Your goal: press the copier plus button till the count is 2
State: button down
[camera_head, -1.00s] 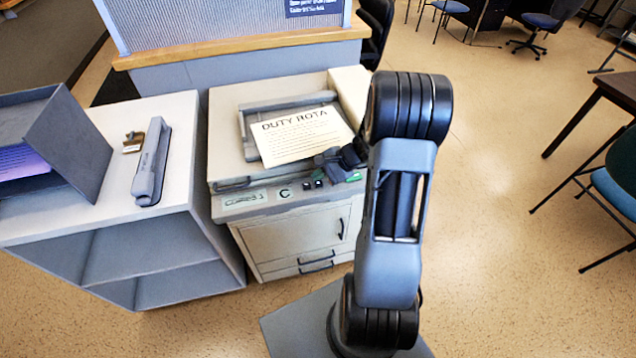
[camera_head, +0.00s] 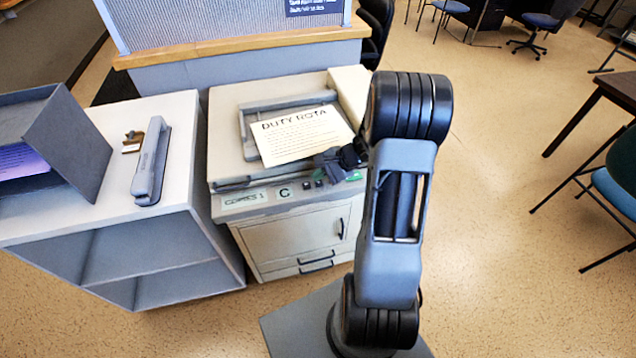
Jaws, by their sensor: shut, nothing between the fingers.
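The copier (camera_head: 228,130) stands in front of the partition, with a printed "DUTY ROTA" sheet (camera_head: 300,135) on its top. Its front panel has a small display (camera_head: 244,199) that appears to read "COPIES 1". Right of it are a "C" key (camera_head: 284,193), two small dark buttons (camera_head: 312,185) and a green button (camera_head: 354,177). The signs on the dark buttons are too small to read. My gripper (camera_head: 327,171) is shut and empty, just above the panel by the dark buttons. I cannot tell whether it touches one.
A light cabinet (camera_head: 185,190) stands left of the copier, bearing a stapler (camera_head: 151,163), a small brass-coloured item (camera_head: 132,141) and a grey tray (camera_head: 70,140) with purple paper. A wood-topped partition (camera_head: 240,46) is behind. Open floor (camera_head: 490,250) lies right; a table and chairs stand beyond.

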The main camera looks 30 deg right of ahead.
aim_at(319, 184)
jog(key=shift+f+b, duration=0.3)
jog(key=shift+f, duration=0.05)
jog(key=shift+f+b, duration=0.4)
jog(key=shift+b, duration=0.05)
dwell(0.6)
jog(key=shift+r, duration=0.1)
dwell(0.3)
jog(key=shift+r+p, duration=0.55)
jog(key=shift+r, duration=0.25)
jog(key=shift+r, duration=0.15)
jog(key=shift+r+p, duration=1.75)
jog(key=shift+r, duration=0.6)
